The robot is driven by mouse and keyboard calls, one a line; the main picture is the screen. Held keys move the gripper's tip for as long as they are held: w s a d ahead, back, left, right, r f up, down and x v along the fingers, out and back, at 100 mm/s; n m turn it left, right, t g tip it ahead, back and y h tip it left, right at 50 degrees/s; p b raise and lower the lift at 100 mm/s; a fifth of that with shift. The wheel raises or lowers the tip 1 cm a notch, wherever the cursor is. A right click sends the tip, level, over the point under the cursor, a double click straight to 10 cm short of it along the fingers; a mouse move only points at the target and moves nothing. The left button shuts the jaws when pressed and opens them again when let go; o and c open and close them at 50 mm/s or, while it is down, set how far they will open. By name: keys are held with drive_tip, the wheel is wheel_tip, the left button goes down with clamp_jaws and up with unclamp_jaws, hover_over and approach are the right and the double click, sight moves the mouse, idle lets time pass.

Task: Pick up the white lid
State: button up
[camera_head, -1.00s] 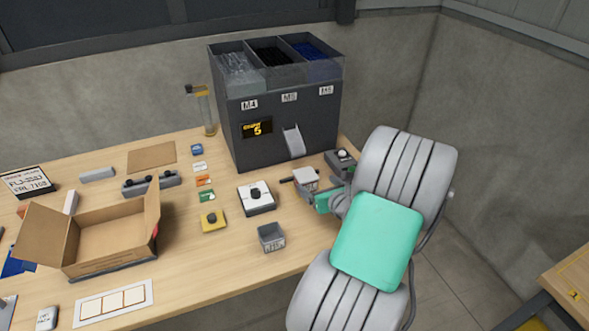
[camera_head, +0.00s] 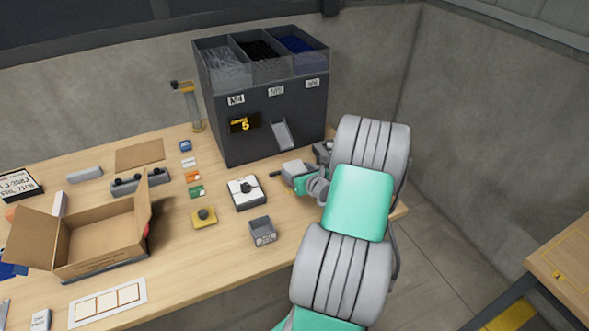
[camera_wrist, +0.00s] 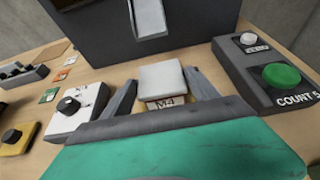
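A white, square, lid-like piece with a black knob (camera_head: 246,191) lies on the table in front of the dark machine; it also shows at the left in the wrist view (camera_wrist: 76,108). My gripper (camera_wrist: 160,88) is to its right, apart from it, with its fingers spread. Between the fingers is a small box with a plain whitish top (camera_wrist: 162,78) and an M4 label; it stands below the chute, and contact with the fingers cannot be told. In the head view, my gripper (camera_head: 297,178) partly hides this box.
A yellow knobbed piece (camera_head: 204,217) and a small grey bin (camera_head: 263,232) lie nearby. The machine (camera_head: 265,110) with its chute (camera_head: 283,134) stands behind. A green-button box (camera_wrist: 275,82) is close on the right. An open carton (camera_head: 100,240) is at left.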

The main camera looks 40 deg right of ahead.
drive_tip(key=c, duration=0.9)
drive_tip(key=shift+c, duration=0.2)
